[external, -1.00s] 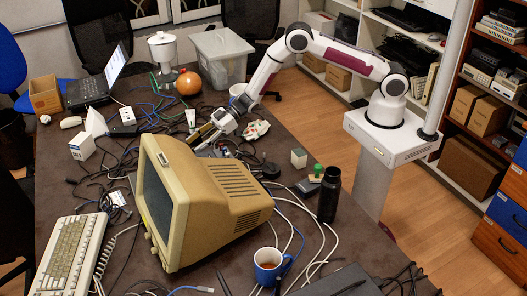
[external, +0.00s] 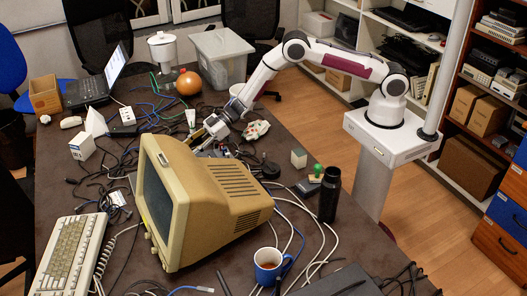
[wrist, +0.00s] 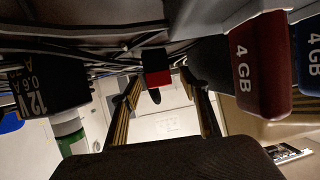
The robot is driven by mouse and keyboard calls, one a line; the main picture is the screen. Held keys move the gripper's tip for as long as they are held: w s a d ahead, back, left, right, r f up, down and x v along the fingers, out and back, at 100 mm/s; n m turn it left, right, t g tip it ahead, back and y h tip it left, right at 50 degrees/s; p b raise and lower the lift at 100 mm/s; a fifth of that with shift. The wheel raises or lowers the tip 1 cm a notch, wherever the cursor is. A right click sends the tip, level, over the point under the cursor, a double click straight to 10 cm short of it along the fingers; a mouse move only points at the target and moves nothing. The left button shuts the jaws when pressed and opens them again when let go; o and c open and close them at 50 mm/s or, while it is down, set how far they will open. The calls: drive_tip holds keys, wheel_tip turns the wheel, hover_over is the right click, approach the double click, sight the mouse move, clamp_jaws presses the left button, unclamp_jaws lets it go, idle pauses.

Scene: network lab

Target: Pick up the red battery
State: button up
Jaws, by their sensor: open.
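In the wrist view, a small black-and-red block (wrist: 157,68) shows between the two fingers of my gripper (wrist: 163,92). It may be the red battery, but its full shape is hidden, as only a short piece shows. The fingers are apart on either side of it, and I see no contact. In the external view, my gripper (external: 213,128) is low over the cluttered table, behind the beige monitor (external: 200,200). The red battery cannot be made out there among the cables.
A red "4 GB" stick (wrist: 262,65) is close on the right, with a blue one (wrist: 309,50) beyond it. A black 12 V adapter (wrist: 45,85) and a green-and-white cylinder (wrist: 68,132) are on the left. A black bottle (external: 329,195) and a blue mug (external: 268,265) stand near the monitor.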

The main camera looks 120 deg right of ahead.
drive_tip(key=shift+w+f, duration=0.3)
drive_tip(key=shift+w, duration=0.35)
drive_tip(key=c, duration=1.2)
